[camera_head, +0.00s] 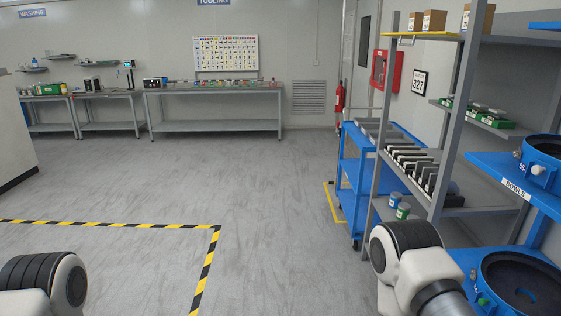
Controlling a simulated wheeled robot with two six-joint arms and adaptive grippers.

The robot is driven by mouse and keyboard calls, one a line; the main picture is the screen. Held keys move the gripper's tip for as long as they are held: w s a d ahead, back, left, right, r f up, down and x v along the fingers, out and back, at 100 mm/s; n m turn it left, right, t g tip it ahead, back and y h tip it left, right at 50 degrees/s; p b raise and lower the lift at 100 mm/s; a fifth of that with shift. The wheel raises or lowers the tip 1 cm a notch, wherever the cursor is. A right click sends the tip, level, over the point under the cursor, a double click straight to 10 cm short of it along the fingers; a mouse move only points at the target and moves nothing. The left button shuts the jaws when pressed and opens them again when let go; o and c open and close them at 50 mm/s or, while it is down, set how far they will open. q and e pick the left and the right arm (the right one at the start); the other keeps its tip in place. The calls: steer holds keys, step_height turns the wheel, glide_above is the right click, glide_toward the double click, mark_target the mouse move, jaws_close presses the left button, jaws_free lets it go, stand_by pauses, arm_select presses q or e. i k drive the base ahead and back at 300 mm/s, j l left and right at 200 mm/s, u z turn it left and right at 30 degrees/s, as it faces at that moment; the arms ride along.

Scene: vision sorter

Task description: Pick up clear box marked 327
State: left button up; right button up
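I see no clear box for certain in the head view. Grey trays (386,133) lie on the top of this cart. Parts of my two arms show at the bottom left and bottom right corners. Neither gripper's fingers are in the picture.
A grey shelf rack (456,116) with small brown boxes (433,20) stands at the right. Blue shelves with bowls (541,152) are nearer. Workbenches (213,90) line the back wall. The grey floor (262,190) ahead is clear, with yellow-black tape (205,262) at left.

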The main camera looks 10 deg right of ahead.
mark_target(478, 108)
steer(key=i, duration=0.65)
steer(key=i+z, duration=0.1)
steer(key=i, duration=0.55)
steer(key=i+j, duration=0.15)
steer(key=i, duration=0.5)
steer(key=i+z, duration=0.1)
steer(key=i, duration=0.55)
steer(key=i+j, duration=0.2)
steer(key=i, duration=0.45)
steer(key=i+l+z, duration=0.05)
